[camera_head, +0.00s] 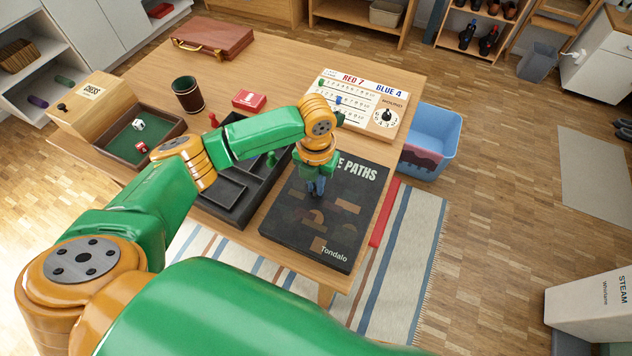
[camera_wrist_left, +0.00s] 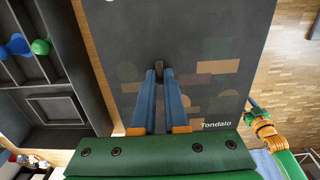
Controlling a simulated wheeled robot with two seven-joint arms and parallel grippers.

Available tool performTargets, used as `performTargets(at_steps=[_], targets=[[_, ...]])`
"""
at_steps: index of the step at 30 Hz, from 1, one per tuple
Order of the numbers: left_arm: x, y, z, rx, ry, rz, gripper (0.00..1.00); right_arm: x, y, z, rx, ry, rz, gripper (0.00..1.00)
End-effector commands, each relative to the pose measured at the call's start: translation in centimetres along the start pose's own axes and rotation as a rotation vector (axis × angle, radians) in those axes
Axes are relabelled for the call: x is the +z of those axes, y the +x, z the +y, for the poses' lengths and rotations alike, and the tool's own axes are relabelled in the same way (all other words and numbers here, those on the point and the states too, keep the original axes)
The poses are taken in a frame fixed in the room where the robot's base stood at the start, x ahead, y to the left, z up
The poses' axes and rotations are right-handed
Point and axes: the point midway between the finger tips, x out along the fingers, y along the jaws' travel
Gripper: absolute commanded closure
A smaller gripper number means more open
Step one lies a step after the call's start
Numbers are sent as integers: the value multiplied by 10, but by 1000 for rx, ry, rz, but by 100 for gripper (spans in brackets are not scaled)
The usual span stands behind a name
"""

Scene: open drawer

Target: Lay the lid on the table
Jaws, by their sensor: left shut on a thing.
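The dark game-box lid (camera_head: 335,225), printed "Paths" and "Tondalo", is at the front right of the wooden table. It fills much of the left wrist view (camera_wrist_left: 205,45), printed side up. My left gripper (camera_head: 316,188) points down at the lid's middle. Its blue fingers (camera_wrist_left: 158,75) are shut on a small dark knob-like piece (camera_wrist_left: 158,70) there. I cannot tell whether the lid rests on the table or is slightly above it. My right gripper (camera_wrist_left: 255,107) shows small at the right of the left wrist view, away from the lid; its jaw state is unclear.
The black compartment tray (camera_head: 235,190) with game pieces lies left of the lid, partly hidden by my left arm. A scoreboard (camera_head: 362,103) stands behind the lid. A dice tray (camera_head: 140,135), leather cup (camera_head: 187,95) and red card box (camera_head: 249,101) are farther left. A blue bin (camera_head: 437,130) stands beyond the table's right edge.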

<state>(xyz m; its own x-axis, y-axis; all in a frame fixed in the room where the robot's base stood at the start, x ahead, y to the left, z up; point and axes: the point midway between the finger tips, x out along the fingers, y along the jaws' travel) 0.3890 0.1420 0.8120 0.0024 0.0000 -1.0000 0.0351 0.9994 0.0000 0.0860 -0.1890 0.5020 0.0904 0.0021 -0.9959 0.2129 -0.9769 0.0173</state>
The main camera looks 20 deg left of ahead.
Motion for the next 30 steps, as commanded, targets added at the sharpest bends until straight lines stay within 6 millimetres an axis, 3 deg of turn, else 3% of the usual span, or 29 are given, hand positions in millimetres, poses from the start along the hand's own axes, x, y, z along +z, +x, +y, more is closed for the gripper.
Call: performTargets(at_steps=[3,4,7,15,18,30], targets=[[0,3,0,0,0,0,100,0,1,0,0,0,0,50],[0,3,0,0,0,1,87,0,1,0,1,0,0,50],[0,2,0,0,0,1,60,0,1,0,1,1,0,50],[0,2,0,0,0,0,60,0,1,0,1,1,1,50],[1,-7,0,-1,-1,-2,60,0,0,0,0,0,1,50],[1,-107,0,-2,-1,-3,60,0,2,0,0,0,1,50]])
